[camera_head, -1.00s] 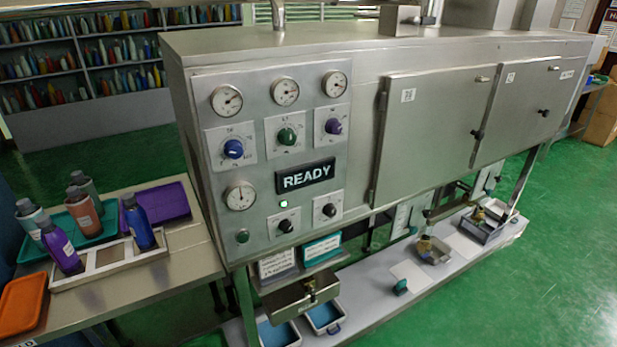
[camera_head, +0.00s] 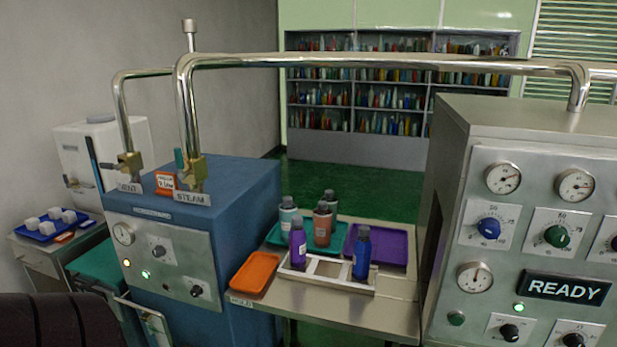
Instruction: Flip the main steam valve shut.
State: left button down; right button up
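The brass steam valve (camera_head: 193,172) sits on top of the blue steam generator (camera_head: 235,190), at the foot of a shiny pipe. A label reading STEAM (camera_head: 192,198) is in front of it. A short teal lever (camera_head: 180,159) stands upright beside the valve body. To its left is a second brass valve (camera_head: 129,165) behind a label reading VENT, with a long dark blue lever (camera_head: 94,163) leaning beside it. Neither of my grippers is in view.
A side table (camera_head: 370,308) with trays and several bottles stands right of the generator. The sleeve machine (camera_head: 445,200), its display reading READY, is at the far right. A steam pipe (camera_head: 380,60) spans between them. A blue tray (camera_head: 45,236) of white blocks is at the left.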

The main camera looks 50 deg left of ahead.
aim_at(183, 175)
jog(key=u, duration=2.25)
